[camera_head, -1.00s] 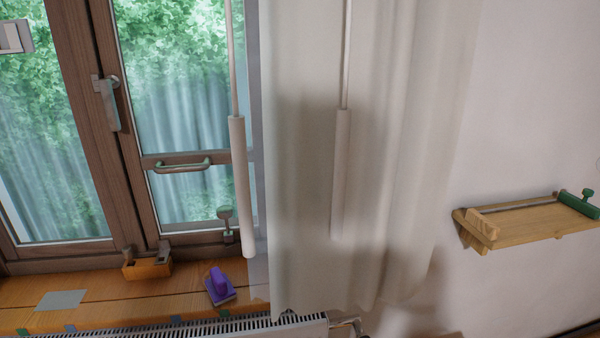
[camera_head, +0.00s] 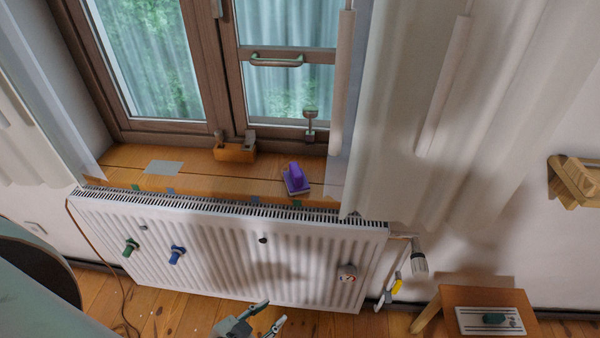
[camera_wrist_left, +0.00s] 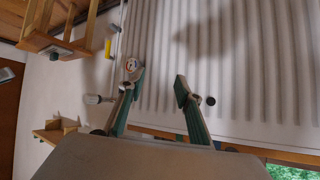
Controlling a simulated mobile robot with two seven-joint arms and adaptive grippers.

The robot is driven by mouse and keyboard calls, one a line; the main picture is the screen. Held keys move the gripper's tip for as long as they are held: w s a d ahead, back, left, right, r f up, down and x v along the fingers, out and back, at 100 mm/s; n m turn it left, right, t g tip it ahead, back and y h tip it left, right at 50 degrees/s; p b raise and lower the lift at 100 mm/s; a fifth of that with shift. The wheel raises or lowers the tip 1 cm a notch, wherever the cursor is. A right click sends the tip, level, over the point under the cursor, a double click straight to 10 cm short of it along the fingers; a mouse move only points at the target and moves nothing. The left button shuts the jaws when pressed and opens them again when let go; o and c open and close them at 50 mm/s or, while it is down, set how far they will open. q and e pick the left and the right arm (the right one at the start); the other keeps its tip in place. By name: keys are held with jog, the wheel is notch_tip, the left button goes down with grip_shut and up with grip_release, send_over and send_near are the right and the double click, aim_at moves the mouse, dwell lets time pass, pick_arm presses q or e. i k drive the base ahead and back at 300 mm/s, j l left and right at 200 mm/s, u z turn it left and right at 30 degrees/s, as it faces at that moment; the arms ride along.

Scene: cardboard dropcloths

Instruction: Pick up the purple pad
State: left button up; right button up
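The purple pad (camera_head: 296,179) is a small block with a raised purple handle. It sits on the wooden windowsill (camera_head: 225,184), right of the middle, close to the sill's front edge above the radiator. My left gripper (camera_head: 272,314) is low in front of the radiator, well below the pad and apart from it. Its two fingers are spread and empty. The fingers also show open in the left wrist view (camera_wrist_left: 154,88), with the radiator beyond them; I cannot make out the pad there. My right gripper is not in view.
A wooden block plane (camera_head: 235,152) and a grey sheet (camera_head: 164,167) lie on the sill. The white radiator (camera_head: 215,250) juts below it, with several knobs on its face. A curtain (camera_head: 400,120) hangs right of the pad. A small stool (camera_head: 487,297) stands at lower right.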

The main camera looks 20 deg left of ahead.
aim_at(295, 179)
jog(key=k+j, duration=0.1)
jog(key=j, duration=0.35)
jog(key=k+j, duration=0.1)
jog(key=j, duration=0.4)
jog(key=k+j, duration=0.1)
jog(key=j, duration=0.35)
jog(key=z, duration=0.05)
